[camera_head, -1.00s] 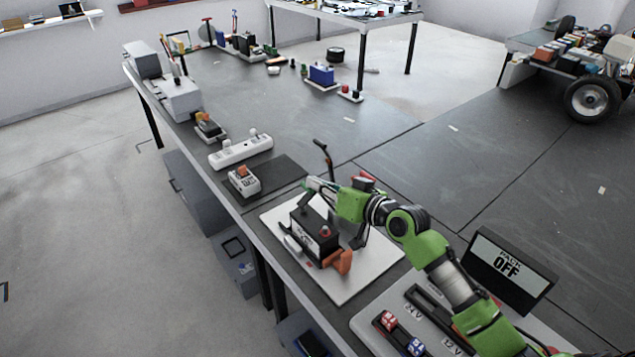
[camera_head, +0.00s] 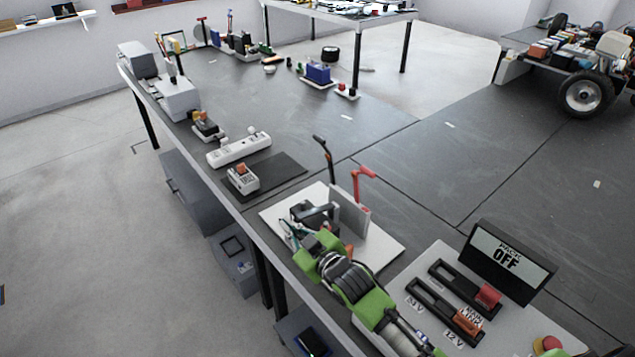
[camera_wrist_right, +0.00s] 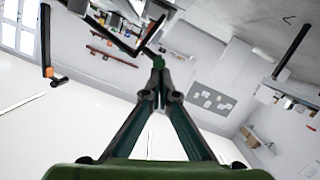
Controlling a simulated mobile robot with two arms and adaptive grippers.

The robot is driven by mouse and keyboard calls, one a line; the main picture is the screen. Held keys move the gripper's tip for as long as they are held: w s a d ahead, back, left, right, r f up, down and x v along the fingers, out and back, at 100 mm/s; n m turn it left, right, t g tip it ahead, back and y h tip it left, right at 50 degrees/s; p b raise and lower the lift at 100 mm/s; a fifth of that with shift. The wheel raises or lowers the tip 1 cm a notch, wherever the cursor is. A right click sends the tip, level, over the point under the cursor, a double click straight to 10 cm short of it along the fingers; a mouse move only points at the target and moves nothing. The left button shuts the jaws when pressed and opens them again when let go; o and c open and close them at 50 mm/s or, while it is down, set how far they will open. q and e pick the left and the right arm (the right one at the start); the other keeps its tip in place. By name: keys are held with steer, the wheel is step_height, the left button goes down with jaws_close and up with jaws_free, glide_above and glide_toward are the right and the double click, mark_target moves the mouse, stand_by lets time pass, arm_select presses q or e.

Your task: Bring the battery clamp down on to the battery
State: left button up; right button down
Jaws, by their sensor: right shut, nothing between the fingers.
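A dark battery (camera_head: 303,210) stands on the white board (camera_head: 390,247) and shows only in part in the head view; my arm hides its front. Beside it are a grey upright plate (camera_head: 350,215) and two raised handles, one black (camera_head: 322,147) and one red (camera_head: 364,173). I cannot tell which belongs to the battery clamp. A dark bar (camera_head: 320,211) crosses near the battery's top. My right gripper (camera_head: 290,232) is at the battery's front left side, shut and empty; whether it touches anything is unclear. Its closed fingers (camera_wrist_right: 158,65) show in the wrist view. My left gripper is not in view.

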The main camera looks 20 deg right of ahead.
steer(key=shift+n, duration=0.6)
steer(key=shift+s+a+f+b, duration=0.15)
steer(key=shift+f+b, duration=0.4)
steer(key=shift+f, duration=0.65)
steer(key=shift+a+f+b, duration=0.2)
steer(key=shift+f+b, duration=0.3)
steer(key=shift+f, duration=0.65)
steer(key=shift+f+h, duration=0.1)
steer(key=shift+h, duration=0.2)
